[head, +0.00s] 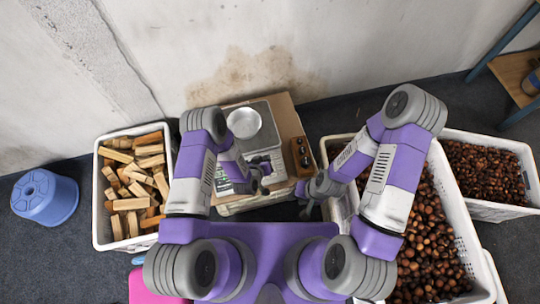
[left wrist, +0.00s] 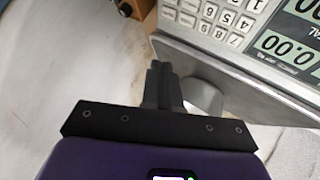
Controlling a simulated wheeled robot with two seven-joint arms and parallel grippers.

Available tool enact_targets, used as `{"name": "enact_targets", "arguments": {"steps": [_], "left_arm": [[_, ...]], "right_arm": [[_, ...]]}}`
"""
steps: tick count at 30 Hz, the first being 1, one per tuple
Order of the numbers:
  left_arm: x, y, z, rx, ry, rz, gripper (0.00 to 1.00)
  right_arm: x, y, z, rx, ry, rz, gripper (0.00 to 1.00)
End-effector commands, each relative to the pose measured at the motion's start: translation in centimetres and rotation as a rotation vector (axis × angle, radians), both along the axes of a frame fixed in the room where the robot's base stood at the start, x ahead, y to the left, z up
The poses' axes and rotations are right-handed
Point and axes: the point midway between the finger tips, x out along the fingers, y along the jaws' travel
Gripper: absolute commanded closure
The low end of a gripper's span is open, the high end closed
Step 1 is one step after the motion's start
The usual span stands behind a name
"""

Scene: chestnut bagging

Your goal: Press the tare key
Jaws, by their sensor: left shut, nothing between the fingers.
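The scale (head: 268,135) stands on a cardboard-topped stand and carries a round metal bowl (head: 244,122). In the left wrist view its front panel shows a white number keypad (left wrist: 213,20) and a grey display (left wrist: 285,45) reading zeros. I cannot make out which key is tare. My left gripper (head: 264,180) is at the scale's front edge. In the left wrist view its fingers (left wrist: 160,70) are shut and empty, beside the panel's edge, apart from the visible keys. My right gripper (head: 306,208) hangs right of the stand; its fingers are too small to read.
A wooden block with dark round tops (head: 302,155) sits right of the scale. A white crate of firewood (head: 101,230) is at left, beside a blue stool (head: 44,197). White crates of chestnuts (head: 463,200) fill the right side. A wall stands behind.

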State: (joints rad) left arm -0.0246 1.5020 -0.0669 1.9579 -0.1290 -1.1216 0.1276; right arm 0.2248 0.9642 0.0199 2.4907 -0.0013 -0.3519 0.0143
Motion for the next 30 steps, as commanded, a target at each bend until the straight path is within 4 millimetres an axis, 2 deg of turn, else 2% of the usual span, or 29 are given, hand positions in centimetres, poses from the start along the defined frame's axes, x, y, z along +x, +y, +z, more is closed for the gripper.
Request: {"name": "enact_targets", "arguments": {"steps": [6, 19, 23, 30], "left_arm": [[1.2, -1.9, 0.6, -0.026, -0.129, -0.014, 1.0], [1.5, -2.1, 0.4, -0.03, -0.144, -0.013, 1.0], [1.7, -2.0, -0.5, -0.03, -0.144, -0.013, 1.0], [2.7, -1.7, -3.9, -0.03, -0.144, -0.012, 1.0]], "right_arm": [[0.0, 0.0, 0.8, 0.0, 0.0, 0.0, 0.65], [0.0, 0.0, 0.6, 0.0, 0.0, 0.0, 0.65], [0.0, 0.0, -0.3, 0.0, 0.0, 0.0, 0.65], [0.0, 0.0, -3.3, 0.0, 0.0, 0.0, 0.65]]}}
